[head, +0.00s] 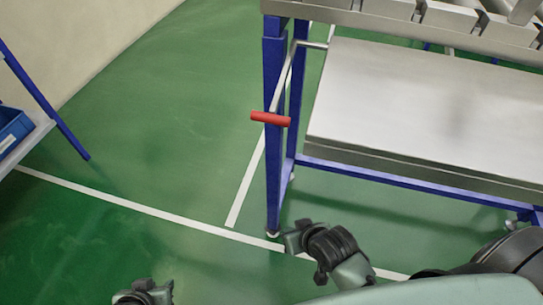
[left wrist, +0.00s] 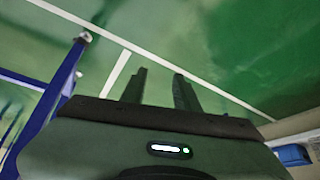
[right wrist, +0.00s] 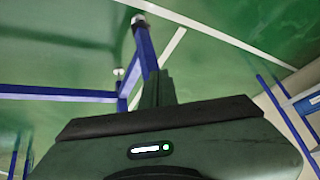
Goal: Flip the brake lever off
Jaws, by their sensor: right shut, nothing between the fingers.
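The brake lever shows in the head view as a red handle (head: 270,118) on a thin grey rod, in front of a blue post of the cart (head: 274,170). The rod runs up to the cart's upper frame. My right gripper (head: 296,237) is shut and empty, below the handle near the foot of that post. Its closed fingers show in the right wrist view (right wrist: 158,88). My left gripper (head: 143,292) is at the bottom edge of the head view, far from the lever. In the left wrist view its two fingers (left wrist: 160,88) stand apart with nothing between them. Neither wrist view shows the red handle.
The cart has a wide grey metal shelf (head: 420,115) and a top rail (head: 400,30) with metal blocks. A blue bin (head: 12,127) sits on a rack at the left. The green floor (head: 150,150) between them is clear, with white lines.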

